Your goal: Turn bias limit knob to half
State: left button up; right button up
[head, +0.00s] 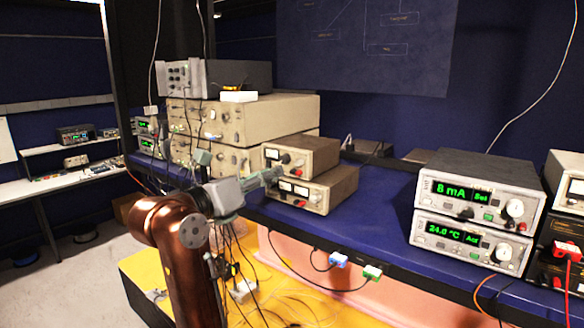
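No label reading bias limit is legible, so I cannot tell which knob it is. At the right, a grey instrument (475,170) shows "8 mA Set" in green and has a pale round knob (515,208) at its right end. Below it, a similar instrument (425,238) shows "24.0 °C Act" and has its own round knob (503,252).
The beige meter boxes (325,187) stand on the blue bench (385,205), beside large stacked beige units (290,110). The bench between them and the grey instruments is mostly clear. A red cable (570,265) hangs at the far right.

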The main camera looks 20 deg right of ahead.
dwell(0.5)
jog(key=v, duration=1.2)
